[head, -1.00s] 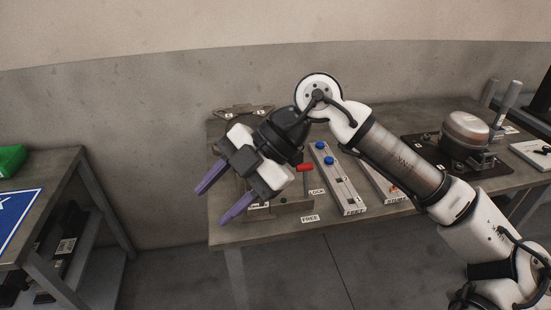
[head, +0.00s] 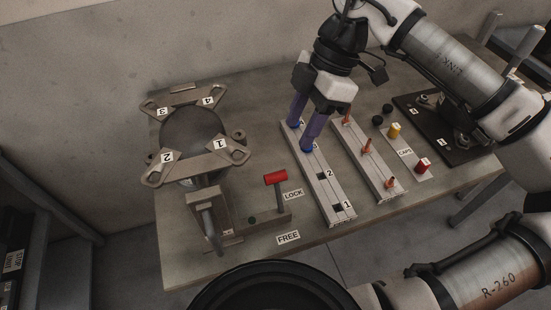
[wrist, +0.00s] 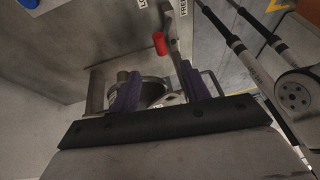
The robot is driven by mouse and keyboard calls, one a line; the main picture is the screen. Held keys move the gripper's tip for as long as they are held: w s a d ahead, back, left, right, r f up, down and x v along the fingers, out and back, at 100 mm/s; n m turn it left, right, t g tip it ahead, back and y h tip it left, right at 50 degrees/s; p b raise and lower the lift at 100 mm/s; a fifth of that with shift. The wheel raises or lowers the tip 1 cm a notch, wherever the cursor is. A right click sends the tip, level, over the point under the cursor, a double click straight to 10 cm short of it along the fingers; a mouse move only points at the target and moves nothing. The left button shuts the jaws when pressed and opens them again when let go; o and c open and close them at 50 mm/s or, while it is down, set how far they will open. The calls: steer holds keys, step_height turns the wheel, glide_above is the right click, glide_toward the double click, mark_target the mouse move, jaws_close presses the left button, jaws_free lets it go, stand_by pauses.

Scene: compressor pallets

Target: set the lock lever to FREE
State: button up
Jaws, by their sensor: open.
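The lock lever has a red grip (head: 275,178) on a grey post. It stands at the LOCK label (head: 293,194) end of its bracket, away from the FREE label (head: 288,237). The red grip also shows in the wrist view (wrist: 159,43), beyond the fingers and apart from them. My gripper (head: 303,129) is open and empty, its purple fingers pointing down, behind and to the right of the lever in the head view. The fingers (wrist: 158,78) frame part of the metal fixture in the wrist view.
The fixture with numbered arms (head: 190,135) stands left of the lever. The table front near FREE is clear.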

mark_target(278, 174)
steer(key=p+x, duration=0.3)
steer(key=x, duration=1)
steer(key=shift+s+a+f, duration=0.1)
steer(key=shift+s+f, duration=0.15)
